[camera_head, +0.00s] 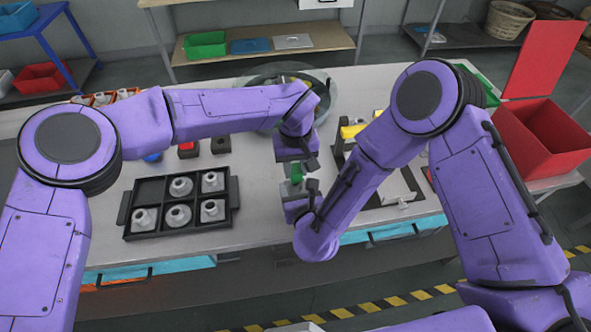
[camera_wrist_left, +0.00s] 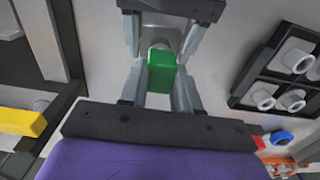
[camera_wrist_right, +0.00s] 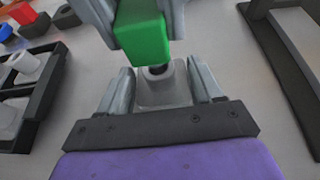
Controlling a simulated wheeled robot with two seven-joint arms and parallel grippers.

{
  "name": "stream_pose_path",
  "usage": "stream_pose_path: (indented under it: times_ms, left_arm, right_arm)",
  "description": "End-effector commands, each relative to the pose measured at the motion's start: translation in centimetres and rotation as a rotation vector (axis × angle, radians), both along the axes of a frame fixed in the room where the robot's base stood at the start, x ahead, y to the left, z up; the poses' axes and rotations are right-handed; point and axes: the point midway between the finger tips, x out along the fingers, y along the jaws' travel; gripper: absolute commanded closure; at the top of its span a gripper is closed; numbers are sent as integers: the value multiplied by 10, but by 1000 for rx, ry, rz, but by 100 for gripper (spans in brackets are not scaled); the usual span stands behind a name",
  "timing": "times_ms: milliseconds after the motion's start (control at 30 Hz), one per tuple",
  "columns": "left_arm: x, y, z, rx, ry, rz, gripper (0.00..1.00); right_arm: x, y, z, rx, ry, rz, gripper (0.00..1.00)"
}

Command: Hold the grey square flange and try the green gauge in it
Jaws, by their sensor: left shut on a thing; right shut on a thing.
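The green gauge (camera_wrist_left: 161,72) is a block held between the fingers of my left gripper (camera_wrist_left: 161,80). It also shows in the head view (camera_head: 296,173) and large at the top of the right wrist view (camera_wrist_right: 143,32). My right gripper (camera_wrist_right: 163,86) is shut on the grey square flange (camera_wrist_right: 165,92), its dark round opening facing the gauge. The two grippers face each other above the table, left above right in the head view (camera_head: 298,203). The gauge is lined up close to the flange's opening; whether its tip is inside I cannot tell.
A black tray (camera_head: 128,213) with several grey flanges lies left of the grippers. Red, blue and black small blocks (camera_head: 221,145) stand behind it. A glass bowl (camera_head: 262,76) is at the back, and a red bin (camera_head: 545,140) at the right. A dark frame (camera_wrist_right: 290,75) lies beside my right gripper.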

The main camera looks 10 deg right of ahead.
Motion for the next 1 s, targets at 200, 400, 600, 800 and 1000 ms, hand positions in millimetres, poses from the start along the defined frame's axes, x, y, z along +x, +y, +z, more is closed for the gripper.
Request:
stream_pose_path:
  times_ms: [200, 400, 600, 800, 1000]
  left_arm:
    - [0, 0, 14, -1, -2, -1, 100]
    - [0, 0, 26, -1, -1, -1, 100]
    - [0, 0, 38, -1, -1, 0, 100]
    - [0, 0, 42, 0, 0, -1, 100]
    - [0, 0, 42, 0, 0, -1, 100]
  right_arm:
    - [0, 0, 0, 0, 0, 0, 69]
    - [0, 0, 0, 0, 0, 0, 69]
    - [0, 0, 0, 0, 0, 0, 69]
    - [0, 0, 0, 0, 0, 0, 69]
    - [0, 0, 0, 0, 0, 0, 69]
